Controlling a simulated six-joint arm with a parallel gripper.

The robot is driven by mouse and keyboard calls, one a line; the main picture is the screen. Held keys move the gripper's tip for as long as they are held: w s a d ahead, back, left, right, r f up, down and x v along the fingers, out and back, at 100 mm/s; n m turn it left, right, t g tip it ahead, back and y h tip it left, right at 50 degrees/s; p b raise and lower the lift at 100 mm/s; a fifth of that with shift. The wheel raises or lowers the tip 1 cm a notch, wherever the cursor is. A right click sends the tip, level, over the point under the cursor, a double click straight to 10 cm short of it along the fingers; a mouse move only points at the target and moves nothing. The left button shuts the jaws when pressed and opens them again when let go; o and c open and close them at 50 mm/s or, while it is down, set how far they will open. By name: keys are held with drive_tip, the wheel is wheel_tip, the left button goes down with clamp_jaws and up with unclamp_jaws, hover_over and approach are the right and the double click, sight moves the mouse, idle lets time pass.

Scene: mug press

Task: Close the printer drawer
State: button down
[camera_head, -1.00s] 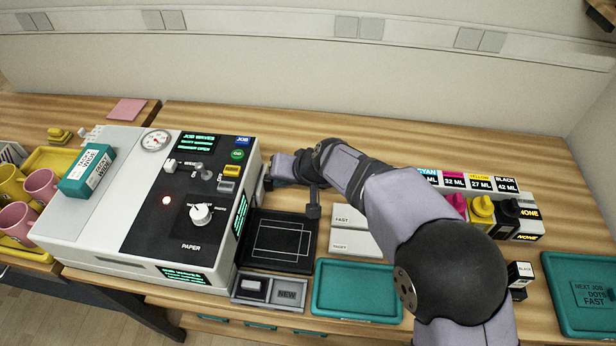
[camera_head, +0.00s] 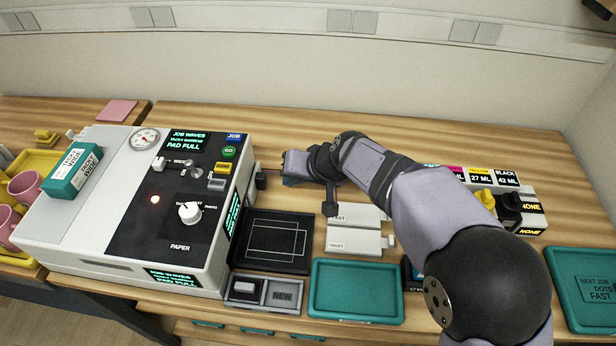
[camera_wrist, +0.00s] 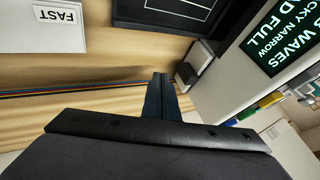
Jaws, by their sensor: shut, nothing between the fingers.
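The printer (camera_head: 75,228) is a white box with a black control panel at the left; its right side carries lit green screens. A small dark block (camera_head: 261,181) juts from that right side near the back, and it also shows in the wrist view (camera_wrist: 187,73). No pulled-out drawer is plain to see; whether this block is the drawer front or handle, I cannot tell. My gripper (camera_head: 266,172) is shut and empty, at the right of the printer beside the block. In the wrist view its fingers (camera_wrist: 160,80) point towards the block; contact is unclear.
A black outlined tray (camera_head: 268,241) lies close to the printer's right side. A grey two-part holder (camera_head: 264,292) and a teal tray (camera_head: 356,290) stand in front. White FAST and TACKY pads (camera_head: 354,244) lie under my arm. The table behind my arm is clear.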

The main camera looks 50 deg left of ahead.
drive_tip(key=v, duration=0.9)
drive_tip(key=shift+d+r+b, duration=0.2)
drive_tip(key=shift+r+b, duration=0.15)
drive_tip(key=shift+b, duration=0.1)
drive_tip(key=w+d+m+t+h+p, duration=0.15)
drive_tip(key=w+d, duration=0.25)
drive_tip(key=d, duration=0.5)
drive_tip(key=w+d+m+h+p, duration=0.1)
drive_tip(key=w+d+m+p, duration=0.1)
drive_tip(key=w+d, duration=0.5)
drive_tip(key=w+d+m+t+h+p, duration=0.1)
drive_tip(key=w+d+m+p, duration=0.1)
drive_tip(key=d, duration=0.9)
drive_tip(key=s+d+f+m+g+h+p, duration=0.1)
drive_tip(key=s+d, duration=0.4)
drive_tip(key=d, duration=0.8)
drive_tip(key=s+d+f+m+h+p, duration=0.1)
drive_tip(key=s+d+m+h+p, duration=0.2)
drive_tip(key=d, duration=1)
drive_tip(key=shift+s+m+g+p, duration=0.35)
drive_tip(key=shift+s+p, duration=0.45)
drive_tip(key=shift+s, duration=0.35)
